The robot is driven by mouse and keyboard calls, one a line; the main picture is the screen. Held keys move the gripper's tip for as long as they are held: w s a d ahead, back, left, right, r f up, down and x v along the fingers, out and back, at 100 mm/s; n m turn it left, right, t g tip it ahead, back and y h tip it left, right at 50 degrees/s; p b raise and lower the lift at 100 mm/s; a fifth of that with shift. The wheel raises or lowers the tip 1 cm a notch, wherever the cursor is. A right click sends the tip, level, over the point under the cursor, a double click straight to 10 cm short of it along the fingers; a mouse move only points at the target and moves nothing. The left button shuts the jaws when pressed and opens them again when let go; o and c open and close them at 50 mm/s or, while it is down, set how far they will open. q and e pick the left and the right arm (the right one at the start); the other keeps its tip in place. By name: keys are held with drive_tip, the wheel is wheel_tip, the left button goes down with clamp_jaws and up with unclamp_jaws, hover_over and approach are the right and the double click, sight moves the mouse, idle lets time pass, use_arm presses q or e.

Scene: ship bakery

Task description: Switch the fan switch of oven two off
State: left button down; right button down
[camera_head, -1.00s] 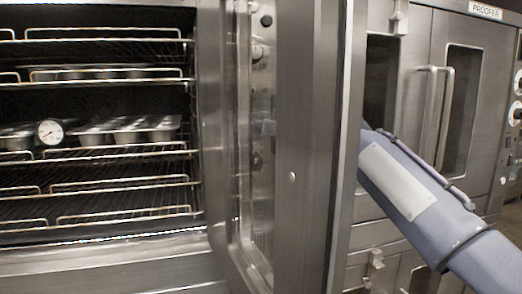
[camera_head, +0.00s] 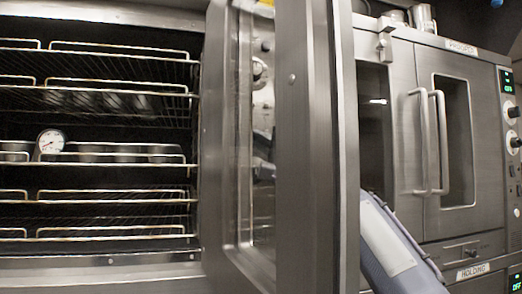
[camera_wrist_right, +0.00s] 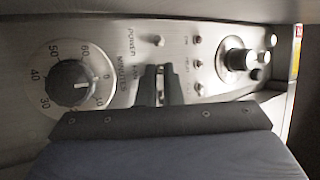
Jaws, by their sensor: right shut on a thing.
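In the right wrist view my right gripper (camera_wrist_right: 161,76) is shut at the control panel (camera_wrist_right: 205,55), beside the lettering that reads POWER, FAN and MINUTES. Its two dark fingers close around the small fan switch (camera_wrist_right: 160,95), mostly hidden between them. I cannot tell which way the switch points. The power switch (camera_wrist_right: 157,40) is a small metal toggle just above the fingers. In the head view my right arm (camera_head: 390,245) passes behind the open oven door (camera_head: 308,150), which hides the gripper. My left gripper is not in view.
A black timer dial (camera_wrist_right: 73,85) is left of the fingers, and a round knob (camera_wrist_right: 238,60) with small lamps is to the right. The open oven (camera_head: 100,257) holds wire racks, tins and a thermometer (camera_head: 50,142). The proofer (camera_head: 400,90) stands at right.

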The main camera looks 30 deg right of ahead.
drive_tip(key=shift+f, duration=0.1)
drive_tip(key=c, duration=1.6)
unclamp_jaws()
drive_tip(key=b+v, duration=0.3)
drive_tip(key=v, duration=0.4)
drive_tip(key=shift+s+f, duration=0.2)
drive_tip(key=shift+s, duration=0.1)
